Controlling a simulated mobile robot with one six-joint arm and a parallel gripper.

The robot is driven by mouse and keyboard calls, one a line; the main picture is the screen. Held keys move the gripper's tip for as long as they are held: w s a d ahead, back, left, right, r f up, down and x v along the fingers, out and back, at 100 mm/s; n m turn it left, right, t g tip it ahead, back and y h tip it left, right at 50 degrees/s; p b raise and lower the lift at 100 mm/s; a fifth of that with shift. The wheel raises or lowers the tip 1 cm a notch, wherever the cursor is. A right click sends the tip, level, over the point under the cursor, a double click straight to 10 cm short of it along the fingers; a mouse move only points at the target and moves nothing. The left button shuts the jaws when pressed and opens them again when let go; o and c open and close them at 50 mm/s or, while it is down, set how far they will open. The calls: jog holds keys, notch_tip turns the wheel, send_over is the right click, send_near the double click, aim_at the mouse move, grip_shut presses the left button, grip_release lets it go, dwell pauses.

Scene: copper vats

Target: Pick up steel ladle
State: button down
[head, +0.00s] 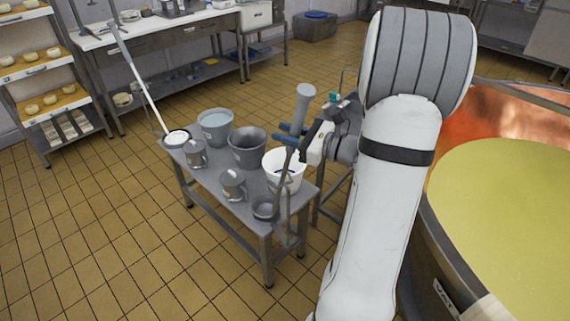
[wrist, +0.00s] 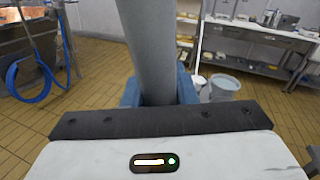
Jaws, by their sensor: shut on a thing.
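The steel ladle (head: 303,103) stands nearly upright in the head view, its thick grey handle end at the top and its bowl (head: 265,208) low at the near right end of the small steel table (head: 215,190). My gripper (head: 291,135) has its blue fingers shut on the handle below its thick top end. In the wrist view the grey handle (wrist: 148,45) runs up between the blue fingers (wrist: 158,95). I cannot tell whether the bowl touches the table top.
A white bucket (head: 285,170), grey buckets (head: 247,148) and steel jugs (head: 233,184) crowd the table beside the ladle. A long white-handled tool (head: 140,80) leans at its far left. A copper vat (head: 500,200) stands on the right. Tiled floor (head: 100,240) is clear on the left.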

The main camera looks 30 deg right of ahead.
jog(key=shift+r, duration=0.1)
notch_tip(320, 180, up, 17)
jog(key=p, duration=0.5)
jog(key=shift+p, duration=0.4)
jog(key=shift+w, duration=0.1)
